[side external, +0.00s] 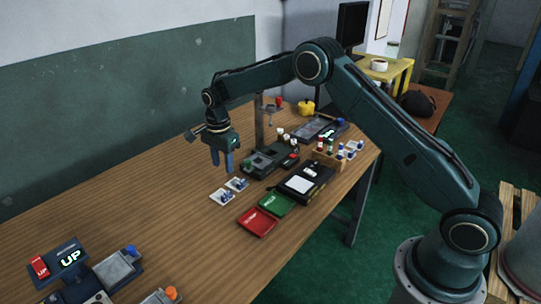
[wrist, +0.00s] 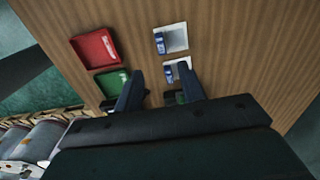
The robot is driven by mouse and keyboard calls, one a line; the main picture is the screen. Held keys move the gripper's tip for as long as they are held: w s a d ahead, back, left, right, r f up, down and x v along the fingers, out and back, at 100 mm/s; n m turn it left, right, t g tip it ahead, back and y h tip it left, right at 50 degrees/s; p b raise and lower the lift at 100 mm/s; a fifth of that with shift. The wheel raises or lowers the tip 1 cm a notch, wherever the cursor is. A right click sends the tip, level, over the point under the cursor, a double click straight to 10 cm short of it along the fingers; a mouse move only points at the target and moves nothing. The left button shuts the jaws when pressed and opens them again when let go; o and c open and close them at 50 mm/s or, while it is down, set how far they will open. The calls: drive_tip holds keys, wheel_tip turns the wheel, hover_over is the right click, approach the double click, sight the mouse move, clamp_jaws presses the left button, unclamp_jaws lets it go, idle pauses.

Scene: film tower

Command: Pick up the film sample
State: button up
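Two small white film samples, each with a blue part on it, lie on the wooden table: the nearer one (side external: 219,198) and the farther one (side external: 240,182) in the side view. Both show in the wrist view, one higher up (wrist: 178,36) and one (wrist: 181,65) close to my fingertips. I cannot tell them apart by any label. My gripper (side external: 222,167) points down above the table, near and a little above the samples. In the wrist view its two dark blue fingers (wrist: 160,72) stand apart with nothing held between them.
A red tray (side external: 258,221) and a green tray (side external: 276,204) lie right of the samples. A dark device (side external: 268,160), a black unit with a white square (side external: 300,184) and a rack of vials (side external: 330,158) stand beyond. Table left of the samples is clear.

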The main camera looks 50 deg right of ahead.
hover_over(227, 193)
drive_tip(key=f, duration=0.7)
drive_tip(key=shift+s+a+f, duration=0.15)
drive_tip(key=shift+a, duration=0.1)
drive_tip(key=shift+d+f, duration=0.2)
drive_tip(key=shift+f, duration=2.4)
clamp_jaws()
